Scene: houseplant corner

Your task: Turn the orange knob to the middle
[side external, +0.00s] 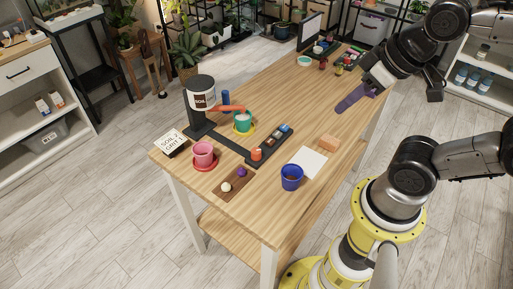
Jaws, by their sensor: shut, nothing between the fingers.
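The orange knob (257,154) sits at the near left end of a dark control panel (269,145) on the wooden table. Its pointer direction is too small to tell. Further along the panel are a blue control and small pale parts. My gripper (342,107) comes in from the upper right, with purple fingers shut and empty above the right side of the table. It is well apart from the knob, to its upper right.
A dispenser with a canister (202,92) stands behind the panel, its red spout by a teal pot (243,123). A pink pot (203,154), a brown tray (220,188), a blue pot (291,178), a white sheet (309,160) and a tan block (328,142) surround the panel.

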